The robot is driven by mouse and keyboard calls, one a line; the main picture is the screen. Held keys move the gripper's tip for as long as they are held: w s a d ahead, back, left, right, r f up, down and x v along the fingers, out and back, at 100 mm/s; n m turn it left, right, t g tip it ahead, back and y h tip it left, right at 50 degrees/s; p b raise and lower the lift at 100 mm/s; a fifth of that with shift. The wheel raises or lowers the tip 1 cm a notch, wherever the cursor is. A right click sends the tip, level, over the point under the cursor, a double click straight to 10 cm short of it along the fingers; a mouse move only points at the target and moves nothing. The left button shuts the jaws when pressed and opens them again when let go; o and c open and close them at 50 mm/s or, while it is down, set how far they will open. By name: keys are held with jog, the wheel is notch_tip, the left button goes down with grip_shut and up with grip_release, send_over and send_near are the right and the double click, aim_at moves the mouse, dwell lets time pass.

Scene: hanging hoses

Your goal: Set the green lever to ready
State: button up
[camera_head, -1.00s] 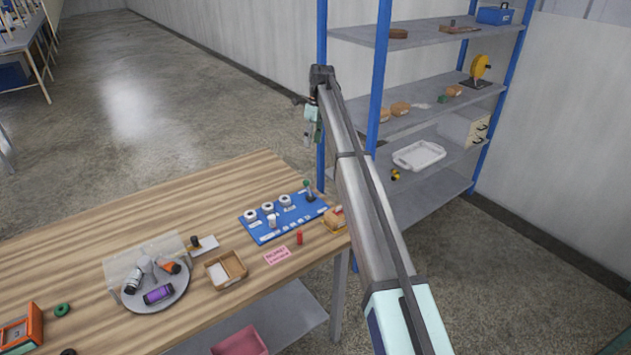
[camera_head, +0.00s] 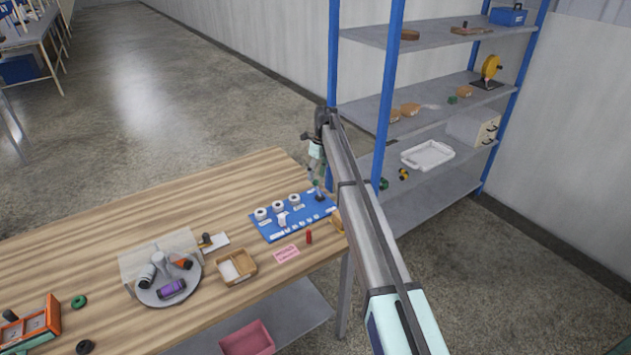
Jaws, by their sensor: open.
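The blue panel (camera_head: 270,227) lies on the wooden table near its far right corner. It carries several white round knobs and a row of small labels. The lever (camera_head: 319,195) stands at the panel's far right end. Its dark base shows; its green top is small and hard to make out beside my fingers. My gripper (camera_head: 313,174) points down just above the lever, open and holding nothing that I can see. I cannot tell whether the fingers touch the lever. The lever's markings are too small to read.
A pink label (camera_head: 286,253), a red cylinder (camera_head: 309,237) and a wooden tray (camera_head: 252,272) lie in front of the panel. A round grey plate (camera_head: 192,287) with bottles is further left. The shelf's blue post (camera_head: 333,60) stands close behind my gripper.

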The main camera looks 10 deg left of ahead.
aim_at(316, 181)
jog(key=shift+s+a+f+p, duration=0.15)
jog(key=shift+s+f+p, duration=0.05)
jog(key=shift+f, duration=0.85)
jog(key=shift+s+a+f+p, duration=0.1)
jog(key=shift+s+f+p, duration=0.05)
jog(key=shift+f, duration=0.9)
grip_shut()
